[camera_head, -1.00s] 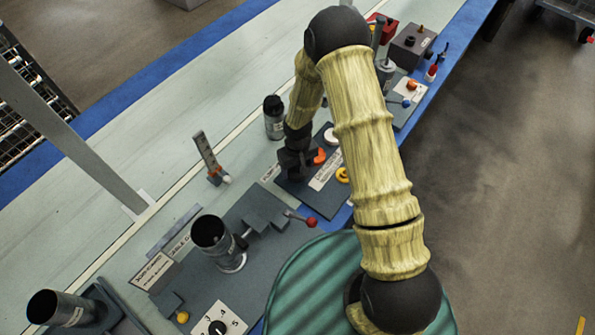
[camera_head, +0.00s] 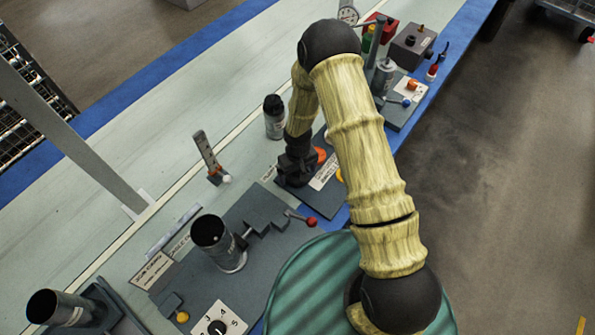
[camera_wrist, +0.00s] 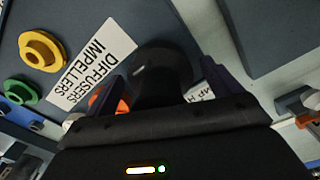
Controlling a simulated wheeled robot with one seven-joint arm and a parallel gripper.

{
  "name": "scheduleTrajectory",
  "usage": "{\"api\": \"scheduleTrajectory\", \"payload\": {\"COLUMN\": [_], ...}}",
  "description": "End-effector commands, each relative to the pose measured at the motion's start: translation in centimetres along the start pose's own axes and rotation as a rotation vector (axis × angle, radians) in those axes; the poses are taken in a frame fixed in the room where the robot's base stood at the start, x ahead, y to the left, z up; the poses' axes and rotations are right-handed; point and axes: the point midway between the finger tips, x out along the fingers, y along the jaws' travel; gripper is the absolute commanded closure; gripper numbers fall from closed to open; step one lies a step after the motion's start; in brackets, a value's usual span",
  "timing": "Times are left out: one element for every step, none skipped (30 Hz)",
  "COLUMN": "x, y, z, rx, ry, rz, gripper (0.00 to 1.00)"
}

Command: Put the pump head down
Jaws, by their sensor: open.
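My gripper (camera_head: 296,168) is low over the grey parts board (camera_head: 318,202) at the middle of the bench. In the wrist view the jaws (camera_wrist: 165,88) are apart, with a dark rounded piece (camera_wrist: 163,75) between them that looks like the pump head. Its lower part is hidden by the gripper body. I cannot tell whether a finger touches it. A partly covered white label (camera_wrist: 201,92) shows beside the right finger. The label for diffusers and impellers (camera_wrist: 92,60) lies to the left.
Yellow (camera_wrist: 42,50) and green (camera_wrist: 19,91) rings and an orange part (camera_wrist: 122,105) lie close by. A dark cylinder (camera_head: 274,118) stands behind the gripper. A lever with a red knob (camera_head: 311,222) and an open cylinder (camera_head: 219,243) are nearer. The pale bench strip at left is mostly clear.

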Motion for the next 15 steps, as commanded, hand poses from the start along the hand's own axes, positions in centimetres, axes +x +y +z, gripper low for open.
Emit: {"api": "scheduleTrajectory", "payload": {"x": [-0.1, -0.2, -0.3, -0.5, -0.7, -1.1, -1.4, -1.8, -2.4, -2.9, -3.4, -4.2, -4.8, -5.3, -6.1], "y": [0.0, 0.0, 0.0, 0.0, 0.0, 0.0, 0.0, 0.0, 0.0, 0.0, 0.1, 0.1, 0.1, 0.0, 0.0], "z": [0.0, 0.0, 0.0, 0.0, 0.0, -0.1, -0.1, -0.1, -0.1, -0.1, -0.1, -0.1, -0.1, -0.1, -0.1], "rx": [0.0, 0.0, 0.0, 0.0, 0.0, 0.001, 0.001, 0.001, 0.001, 0.001, 0.002, 0.002, 0.001, 0.001, 0.001], "ry": [0.0, 0.0, 0.0, 0.001, 0.001, 0.002, 0.003, 0.004, 0.004, 0.004, 0.003, 0.005, 0.005, 0.004, 0.005], "rz": [0.0, 0.0, 0.0, 0.0, 0.0, 0.0, 0.0, 0.0, -0.001, 0.0, 0.0, 0.0, 0.0, 0.0, 0.0], "gripper": [0.1, 0.1, 0.1, 0.1, 0.1, 0.1, 0.1, 0.1, 0.1, 0.1, 0.1, 0.1, 0.1, 0.1, 0.1]}}
